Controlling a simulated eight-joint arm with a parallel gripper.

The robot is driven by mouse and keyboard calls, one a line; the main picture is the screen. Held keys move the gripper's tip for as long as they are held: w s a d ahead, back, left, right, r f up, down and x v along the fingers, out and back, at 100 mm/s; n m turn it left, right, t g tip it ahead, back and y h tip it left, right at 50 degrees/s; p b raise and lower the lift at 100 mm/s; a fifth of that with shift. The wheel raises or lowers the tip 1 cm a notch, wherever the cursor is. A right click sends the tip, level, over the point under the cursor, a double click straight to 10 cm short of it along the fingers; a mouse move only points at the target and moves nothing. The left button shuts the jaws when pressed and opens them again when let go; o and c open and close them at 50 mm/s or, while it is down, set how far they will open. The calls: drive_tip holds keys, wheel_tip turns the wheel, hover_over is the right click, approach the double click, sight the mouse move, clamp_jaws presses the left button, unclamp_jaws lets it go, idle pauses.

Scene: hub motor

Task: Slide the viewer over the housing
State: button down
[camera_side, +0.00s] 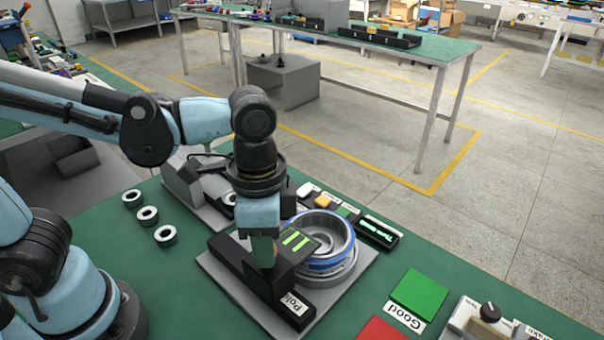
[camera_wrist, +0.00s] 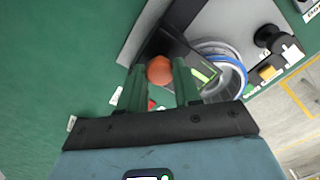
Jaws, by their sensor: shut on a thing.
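The viewer (camera_side: 297,243) is a black block with two lit green stripes. It sits on a black base labelled "Pol..." (camera_side: 297,304), at the left edge of the housing (camera_side: 335,262), a round open metal part with a blue band. The viewer's window appears to overlap the housing's near-left rim; most of the opening is uncovered. My gripper (camera_side: 264,262) points down at the viewer's left side. In the wrist view its green fingers (camera_wrist: 161,80) stand either side of the viewer's orange knob (camera_wrist: 159,69), shut on it. The housing (camera_wrist: 222,70) shows to their right there.
Three dark rings (camera_side: 147,215) lie on the green table at left. A green pad marked "Good" (camera_side: 419,291) and a red pad (camera_side: 380,330) lie at front right.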

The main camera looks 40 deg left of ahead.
drive_tip(key=shift+d, duration=0.55)
drive_tip(key=c, duration=0.8)
unclamp_jaws()
drive_tip(key=shift+r, duration=0.1)
wheel_tip(320, 180, up, 12)
drive_tip(key=w+a+f+n+t, duration=0.1)
drive_tip(key=a+f+n+t, duration=0.1)
drive_tip(key=a, duration=0.3)
drive_tip(key=w+a+f+n+t, duration=0.2)
drive_tip(key=a+f+n, duration=0.2)
drive_tip(key=a, duration=0.1)
drive_tip(key=w+a+f+n+t, duration=0.1)
drive_tip(key=a+f+n+t, duration=0.2)
drive_tip(key=a+f, duration=0.1)
drive_tip(key=shift+w+a, duration=0.25)
drive_tip(key=shift+a, duration=0.6)
